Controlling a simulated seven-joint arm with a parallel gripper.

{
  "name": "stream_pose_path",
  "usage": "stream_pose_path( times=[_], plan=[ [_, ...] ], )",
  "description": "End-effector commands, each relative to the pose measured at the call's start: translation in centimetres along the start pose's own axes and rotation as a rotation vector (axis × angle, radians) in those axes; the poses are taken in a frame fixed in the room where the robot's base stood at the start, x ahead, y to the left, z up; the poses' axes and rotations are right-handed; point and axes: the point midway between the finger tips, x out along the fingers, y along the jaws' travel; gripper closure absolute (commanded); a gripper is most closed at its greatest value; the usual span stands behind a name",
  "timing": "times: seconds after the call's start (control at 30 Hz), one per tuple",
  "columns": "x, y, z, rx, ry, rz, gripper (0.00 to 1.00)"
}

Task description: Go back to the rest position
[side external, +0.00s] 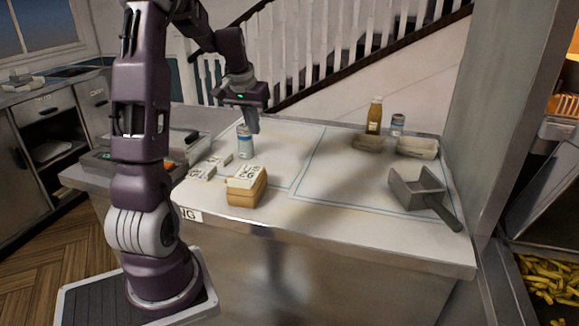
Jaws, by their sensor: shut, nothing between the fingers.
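My gripper (253,125) is shut and empty, pointing down over the left part of the white counter (330,215). In this view its fingertips are just above and right of a light blue and white can (245,142) standing upright. I cannot tell from this one view whether the fingers touch the can. My arm comes up from its base at the left and bends over toward the counter.
Small white boxes (202,173) and a tan box stack (246,187) stand near the can. The counter's middle is clear.

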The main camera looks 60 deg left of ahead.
Motion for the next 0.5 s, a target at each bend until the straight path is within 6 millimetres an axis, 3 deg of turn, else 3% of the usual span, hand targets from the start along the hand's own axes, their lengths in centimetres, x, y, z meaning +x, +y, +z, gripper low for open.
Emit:
stream_pose_path(
  times=[0.1,0.17,0.23,0.3,0.37,0.4,0.5],
  plan=[
    [-1.6,2.4,0.7,0.038,0.012,0.015,1.0],
    [-3.8,5.6,2.1,0.095,0.027,0.039,1.0],
    [-7.3,10.3,5.4,0.189,0.048,0.077,1.0],
    [-10.8,14.3,10.2,0.291,0.068,0.122,1.0],
    [-13.3,16.6,14.9,0.383,0.086,0.161,1.0],
    [-14.6,17.5,18.2,0.441,0.097,0.188,1.0],
    [-16.6,17.9,25.4,0.571,0.124,0.247,1.0]
  ],
)
